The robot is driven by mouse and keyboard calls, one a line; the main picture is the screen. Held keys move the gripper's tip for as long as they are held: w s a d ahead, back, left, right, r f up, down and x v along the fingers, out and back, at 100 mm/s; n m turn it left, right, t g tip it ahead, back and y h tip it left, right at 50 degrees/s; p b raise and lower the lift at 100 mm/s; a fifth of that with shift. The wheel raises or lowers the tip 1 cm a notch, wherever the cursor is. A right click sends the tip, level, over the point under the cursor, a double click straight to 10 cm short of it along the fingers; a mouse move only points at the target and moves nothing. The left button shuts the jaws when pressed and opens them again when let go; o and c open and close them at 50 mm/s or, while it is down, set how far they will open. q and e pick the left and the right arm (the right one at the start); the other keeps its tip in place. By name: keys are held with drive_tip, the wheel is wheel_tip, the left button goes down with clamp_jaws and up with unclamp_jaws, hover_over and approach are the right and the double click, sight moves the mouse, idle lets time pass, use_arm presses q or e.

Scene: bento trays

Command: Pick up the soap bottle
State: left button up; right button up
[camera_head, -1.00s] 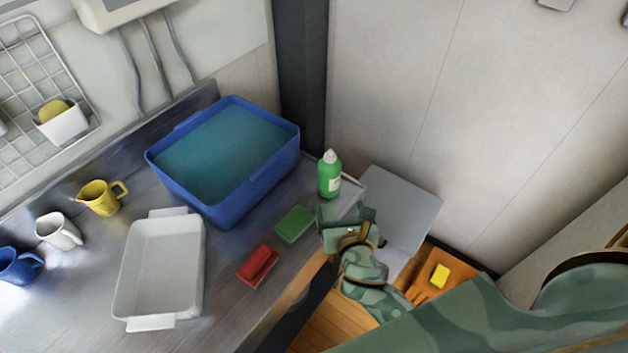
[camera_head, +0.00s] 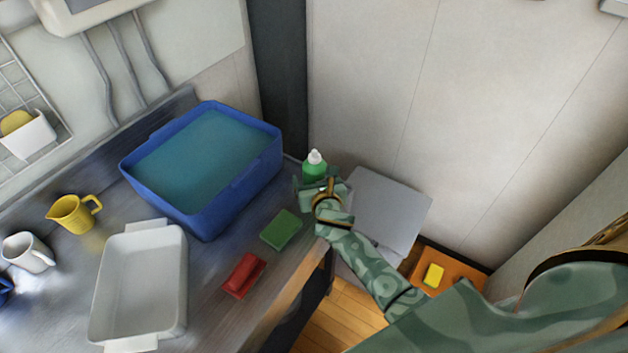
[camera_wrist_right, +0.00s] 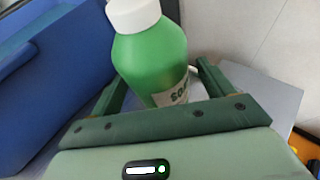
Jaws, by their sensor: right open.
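The soap bottle (camera_head: 314,166) is green with a white cap and stands upright at the far right corner of the counter. In the right wrist view the bottle (camera_wrist_right: 152,62) fills the middle, with part of its label showing. My right gripper (camera_head: 317,186) is at the bottle and hides its lower part in the head view. Its open fingers (camera_wrist_right: 165,88) stand on either side of the bottle, with a gap visible at the left finger. My left gripper is not in view.
A blue tub of water (camera_head: 205,223) stands left of the bottle. A green sponge (camera_head: 281,230) and a red brush or sponge (camera_head: 244,275) lie nearer on the counter. A white dish (camera_head: 178,300) is at left. A grey panel (camera_head: 395,205) is to the right.

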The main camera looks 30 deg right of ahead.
drive_tip(key=shift+w+d+f, duration=0.1)
drive_tip(key=shift+w+f, duration=0.1)
drive_tip(key=shift+w, duration=0.25)
drive_tip(key=shift+s+r, duration=0.1)
drive_tip(key=shift+c, duration=1)
drive_tip(key=c, duration=1.1)
